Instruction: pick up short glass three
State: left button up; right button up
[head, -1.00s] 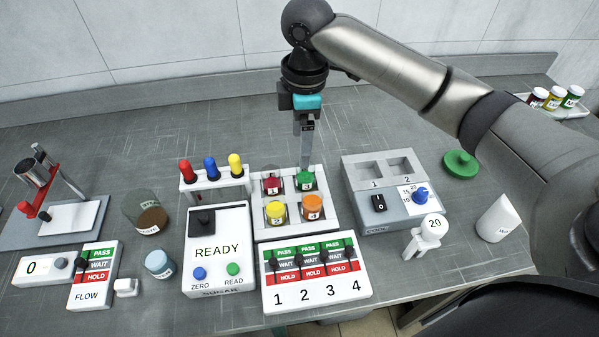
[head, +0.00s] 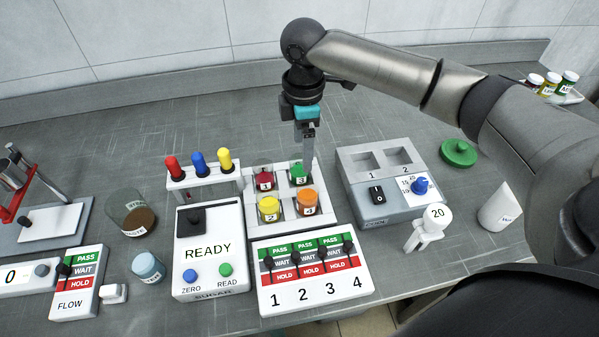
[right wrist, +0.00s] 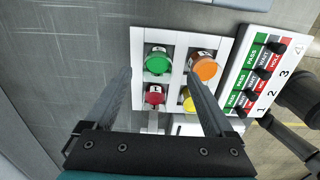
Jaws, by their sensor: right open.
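Short glass three is the small glass (head: 299,175) with green contents and a "3" label, in the back right compartment of a white four-place holder (head: 285,221). In the right wrist view the green glass (right wrist: 158,61) shows from above. My right gripper (head: 308,158) points down over the back of the holder, close to the green glass. In the right wrist view my right gripper (right wrist: 160,76) is open and empty, its fingers apart on either side of the green and red glasses in the picture. I cannot tell its exact height. My left gripper is not in view.
Red (head: 264,181), yellow (head: 269,209) and orange (head: 307,202) glasses fill the other compartments. A rack with coloured-topped pieces (head: 203,179) stands left of the holder. A two-well device (head: 388,183) stands right, and a numbered switch panel (head: 311,276) in front. The counter behind is clear.

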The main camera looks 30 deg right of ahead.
aim_at(300, 161)
jog(key=f, duration=0.3)
jog(key=f+b, duration=0.1)
jog(key=f, duration=0.1)
jog(key=shift+w+a, duration=0.2)
jog(key=shift+a, duration=0.05)
jog(key=shift+c, duration=0.3)
grip_shut()
